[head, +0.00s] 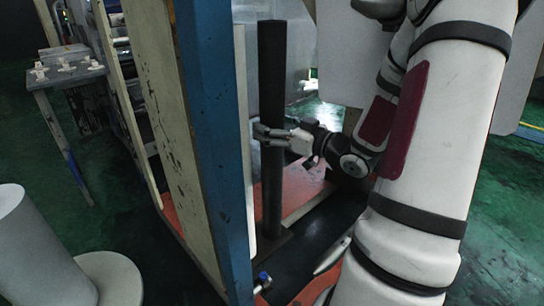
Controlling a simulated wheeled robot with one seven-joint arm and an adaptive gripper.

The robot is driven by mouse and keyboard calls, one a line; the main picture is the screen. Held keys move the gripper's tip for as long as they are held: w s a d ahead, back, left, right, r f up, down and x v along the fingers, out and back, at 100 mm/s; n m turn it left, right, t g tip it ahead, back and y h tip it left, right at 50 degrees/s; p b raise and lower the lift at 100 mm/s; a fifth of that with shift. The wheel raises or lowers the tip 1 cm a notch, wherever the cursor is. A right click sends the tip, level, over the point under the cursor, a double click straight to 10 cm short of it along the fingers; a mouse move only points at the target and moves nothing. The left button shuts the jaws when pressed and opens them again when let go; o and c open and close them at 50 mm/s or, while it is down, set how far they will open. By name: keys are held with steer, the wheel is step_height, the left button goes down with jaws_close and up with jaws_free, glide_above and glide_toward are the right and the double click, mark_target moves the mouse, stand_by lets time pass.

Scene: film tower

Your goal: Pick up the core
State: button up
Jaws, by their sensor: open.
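A tall, dark, upright column (271,75), which looks like the core, stands on a dark base in the middle of the head view, just right of a blue post. My gripper (268,135) is at about the column's mid-height, coming from the right. Its fingers are open and reach across the column, with a fingertip showing at the column's left edge. I cannot tell whether the fingers touch it. The column is upright, with its lower end near the dark floor plate.
The blue post (212,130) and a worn cream panel (160,110) stand close on the left. A white cylinder on a round base (105,278) is at the lower left. A small grey table (65,77) with small white parts stands at the back left. Green floor (110,215) is open between them.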

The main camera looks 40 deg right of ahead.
steer(key=c, duration=1.7)
jaws_close()
steer(key=shift+r, duration=0.15)
